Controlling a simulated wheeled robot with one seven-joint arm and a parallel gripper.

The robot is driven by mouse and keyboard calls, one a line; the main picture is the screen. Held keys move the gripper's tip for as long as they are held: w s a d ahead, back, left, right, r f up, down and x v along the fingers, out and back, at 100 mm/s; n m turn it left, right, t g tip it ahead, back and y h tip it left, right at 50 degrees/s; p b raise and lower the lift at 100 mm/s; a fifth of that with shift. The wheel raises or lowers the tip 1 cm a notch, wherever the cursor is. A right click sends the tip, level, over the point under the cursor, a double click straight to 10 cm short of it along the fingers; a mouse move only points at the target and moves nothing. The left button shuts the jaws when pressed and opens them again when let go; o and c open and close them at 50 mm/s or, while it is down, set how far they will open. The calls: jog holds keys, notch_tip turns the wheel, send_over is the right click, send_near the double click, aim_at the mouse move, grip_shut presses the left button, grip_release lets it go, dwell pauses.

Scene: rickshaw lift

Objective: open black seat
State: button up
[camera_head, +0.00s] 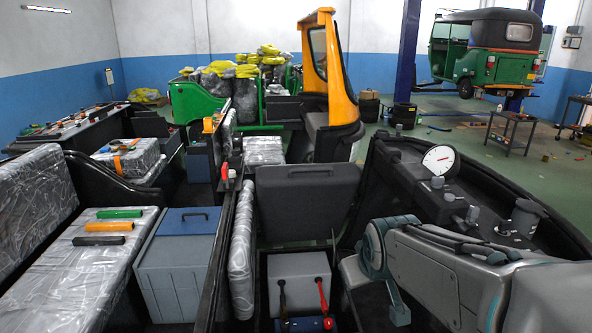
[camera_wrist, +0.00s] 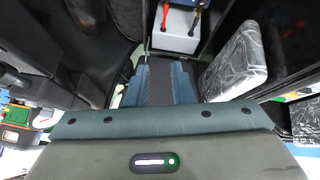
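The black seat (camera_head: 307,202) is a wide dark panel in the middle of the head view, standing behind a white box (camera_head: 298,272) with red and black leads. I cannot tell whether that surface is the seat. No held thing shows. In the head view my arm reaches in from the right, with its end in front and to the right of the seat.
A plastic-wrapped seat edge (camera_head: 242,238) runs along the left of the seat. Beyond it are a grey-blue cooler (camera_head: 172,268) and a wrapped bench (camera_head: 95,255) with coloured cylinders. A dark console with a dial gauge (camera_head: 443,160) stands at the right. A yellow frame (camera_head: 340,75) rises behind.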

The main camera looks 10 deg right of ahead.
jog(key=w+d+n+t+h+b, duration=0.1)
jog(key=w+d+n+t+b, duration=0.2)
jog(key=w, duration=1.2)
jog(key=n+t+y+b, duration=0.5)
jog(key=n+t+y, duration=0.45)
jog(key=n, duration=0.85)
send_near(312, 170)
jog(key=shift+y, duration=0.25)
jog(key=p+x, duration=0.3)
jog(key=x, duration=0.7)
jog(key=shift+w+d+f, duration=0.1)
jog(key=shift+w+f, duration=0.05)
jog(key=shift+w, duration=0.2)
jog(key=shift+c, duration=0.3)
grip_shut()
